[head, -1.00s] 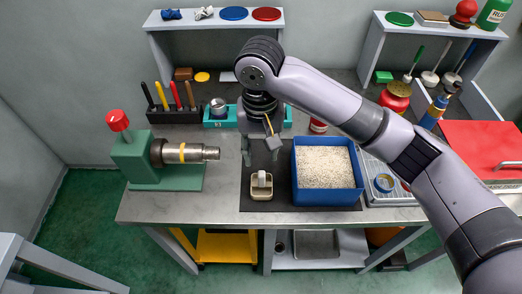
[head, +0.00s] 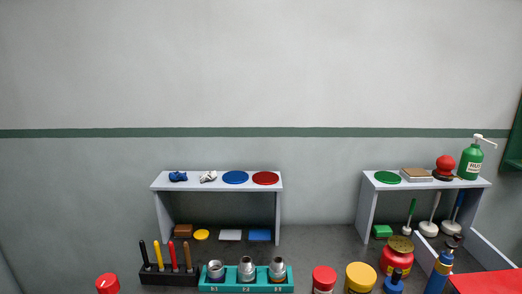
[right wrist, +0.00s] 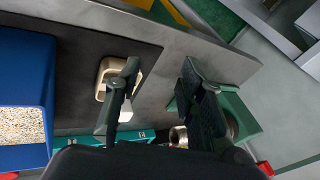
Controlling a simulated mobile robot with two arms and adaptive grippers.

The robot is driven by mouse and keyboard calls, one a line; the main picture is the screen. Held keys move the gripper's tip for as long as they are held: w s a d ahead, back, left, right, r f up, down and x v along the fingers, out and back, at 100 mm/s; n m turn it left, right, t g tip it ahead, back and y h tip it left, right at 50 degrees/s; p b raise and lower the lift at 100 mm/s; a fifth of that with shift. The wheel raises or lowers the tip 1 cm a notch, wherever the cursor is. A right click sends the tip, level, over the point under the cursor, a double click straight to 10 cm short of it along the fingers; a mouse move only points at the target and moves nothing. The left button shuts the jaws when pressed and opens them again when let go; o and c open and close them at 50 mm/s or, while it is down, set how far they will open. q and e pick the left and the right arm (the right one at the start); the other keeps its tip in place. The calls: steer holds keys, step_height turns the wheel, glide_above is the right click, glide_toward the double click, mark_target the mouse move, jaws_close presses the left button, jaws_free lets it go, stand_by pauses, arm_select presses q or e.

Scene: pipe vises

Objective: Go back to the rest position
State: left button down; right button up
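My right gripper (right wrist: 160,72) shows in the right wrist view with its two dark fingers apart and nothing seen between them. It is above the bench's dark mat (right wrist: 75,100). A beige tray (right wrist: 102,78) lies below, partly hidden by one finger. The green vise (right wrist: 240,112) is partly hidden by the other finger, and a bit of metal pipe (right wrist: 178,137) shows beside it. Neither gripper is in the head view. My left gripper shows in no frame.
A blue bin (right wrist: 52,95) of pale granules stands at the left in the right wrist view. In the head view, a teal rack (head: 245,287) holds metal fittings, and shelves (head: 215,184) stand at the back. The wall above is bare.

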steer(key=s+d+f+t+h, duration=0.1)
steer(key=s+d+f+h, duration=0.2)
steer(key=s+d, duration=0.5)
steer(key=s+d+f+t+h, duration=0.15)
steer(key=s+d+f, duration=0.25)
steer(key=d, duration=0.9)
step_height(320, 180, down, 26)
steer(key=s+g, duration=0.2)
steer(key=s+d+f+g, duration=0.1)
steer(key=s+d+f, duration=0.1)
steer(key=s+f, duration=1.4)
steer(key=shift+s+d+f+h, duration=0.15)
steer(key=shift+s+d+h, duration=0.15)
steer(key=shift+d+h, duration=0.05)
